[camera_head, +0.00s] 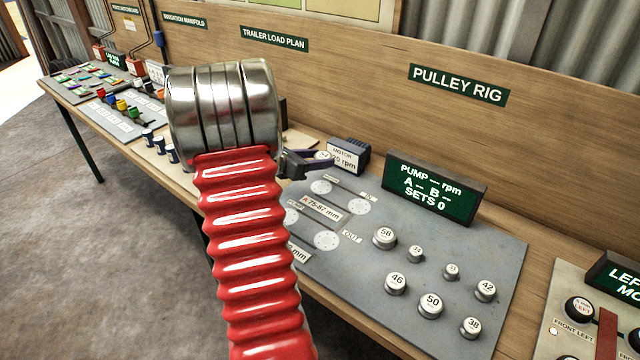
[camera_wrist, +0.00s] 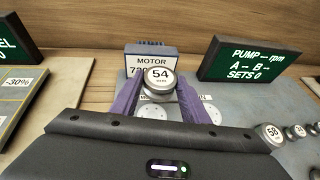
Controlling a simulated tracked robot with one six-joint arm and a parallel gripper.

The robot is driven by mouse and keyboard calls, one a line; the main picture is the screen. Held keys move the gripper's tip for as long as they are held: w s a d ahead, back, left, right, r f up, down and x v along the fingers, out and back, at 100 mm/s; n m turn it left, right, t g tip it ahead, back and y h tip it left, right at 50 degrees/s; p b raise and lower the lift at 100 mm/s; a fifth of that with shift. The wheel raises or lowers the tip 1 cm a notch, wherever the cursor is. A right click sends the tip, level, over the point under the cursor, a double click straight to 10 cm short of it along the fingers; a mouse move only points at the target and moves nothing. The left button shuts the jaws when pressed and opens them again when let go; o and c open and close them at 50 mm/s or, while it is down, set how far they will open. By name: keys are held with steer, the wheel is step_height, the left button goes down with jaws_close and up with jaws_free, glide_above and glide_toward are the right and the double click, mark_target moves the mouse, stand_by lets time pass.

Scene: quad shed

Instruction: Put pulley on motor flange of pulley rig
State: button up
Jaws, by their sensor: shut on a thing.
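My gripper (camera_head: 306,161) is shut on a silver pulley marked 54 (camera_wrist: 160,77), with its purple fingers on both sides of it. The pulley is in front of the motor block (camera_wrist: 150,55) in the wrist view, seemingly above the panel. In the head view the pulley (camera_head: 323,155) is small and partly hidden by the gripper. The grey pulley rig panel (camera_head: 470,250) carries several pale round flanges, among them one close to the motor block (camera_head: 320,187). Which is the motor flange I cannot tell for sure. The flanges in view are bare.
Several loose pulleys, such as 58 (camera_head: 385,237) and 50 (camera_head: 430,305), stand on the panel's right part. A green display (camera_head: 434,188) reads SETS 0. My red arm hides part of the bench. A wooden back wall (camera_head: 350,70) rises behind.

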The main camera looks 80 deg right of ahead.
glide_above(317, 191)
steer(key=f, duration=0.5)
steer(key=shift+d, duration=0.2)
steer(key=shift+f, duration=1.85)
steer(key=shift+f, duration=0.1)
steer(key=o, duration=1.1)
steer(key=shift+o, duration=0.2)
steer(key=shift+a, duration=0.1)
steer(key=v, duration=1.2)
